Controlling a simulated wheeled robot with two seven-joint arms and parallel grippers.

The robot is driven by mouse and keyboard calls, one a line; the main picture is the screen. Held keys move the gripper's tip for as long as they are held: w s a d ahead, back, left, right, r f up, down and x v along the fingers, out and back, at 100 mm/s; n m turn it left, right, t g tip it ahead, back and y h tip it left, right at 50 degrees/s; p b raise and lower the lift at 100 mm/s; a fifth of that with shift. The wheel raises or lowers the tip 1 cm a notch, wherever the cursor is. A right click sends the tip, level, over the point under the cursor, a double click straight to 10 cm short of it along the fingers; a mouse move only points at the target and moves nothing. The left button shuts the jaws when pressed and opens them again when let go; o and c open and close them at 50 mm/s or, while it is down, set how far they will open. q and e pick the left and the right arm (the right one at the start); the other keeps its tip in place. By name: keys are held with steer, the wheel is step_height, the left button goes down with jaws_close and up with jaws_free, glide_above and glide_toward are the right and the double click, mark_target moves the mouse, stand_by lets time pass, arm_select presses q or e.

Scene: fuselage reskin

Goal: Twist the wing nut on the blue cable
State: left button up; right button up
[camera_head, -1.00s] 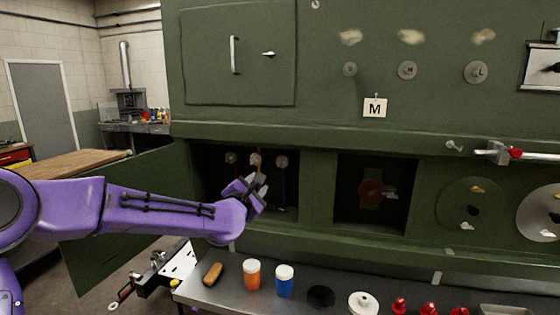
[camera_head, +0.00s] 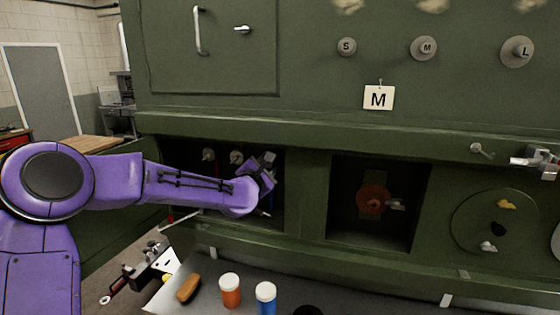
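My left gripper (camera_head: 268,168) reaches from the left into the left recess (camera_head: 277,218) of the green panel. It is at the right side of the recess, in front of where the blue cable's wing nut was visible earlier. Part of a red cable (camera_head: 216,167) hangs below the left one. I cannot tell how far the fingers are apart or whether they touch anything.
A second recess (camera_head: 345,225) holds a red round part (camera_head: 373,199). An open green door (camera_head: 110,215) hangs left of the left recess. An M tag (camera_head: 379,98) hangs above.

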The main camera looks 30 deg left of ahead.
arm_select(q)
steer(key=shift+s+a+r, duration=0.25)
steer(key=shift+s+r, duration=0.2)
steer(key=shift+s, duration=0.2)
steer(key=c, duration=0.5)
steer(key=shift+w, duration=0.2)
jaws_close()
arm_select(e)
steer(key=shift+s+d+r, duration=0.1)
steer(key=shift+s, duration=0.2)
